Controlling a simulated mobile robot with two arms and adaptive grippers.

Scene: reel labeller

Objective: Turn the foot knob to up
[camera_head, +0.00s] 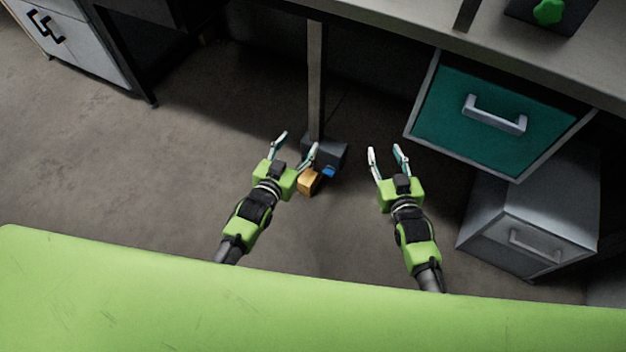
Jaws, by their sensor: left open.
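A dark foot unit (330,154) sits on the floor at the base of a grey post. An orange part (310,182) and a small blue part (329,171) show at its near side. I cannot tell which is the foot knob or how it is set. My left gripper (298,143) is open, at the left of the unit in the picture. Its right finger overlaps the unit's left edge and partly covers the orange part; contact cannot be told. My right gripper (385,149) is open and empty, apart from the unit on its right.
The post (315,80) rises to the bench (380,25). A teal drawer (450,125) juts out at right above a grey cabinet (530,215). A green knob (548,11) sits on a dark box on the bench. Floor at left is clear.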

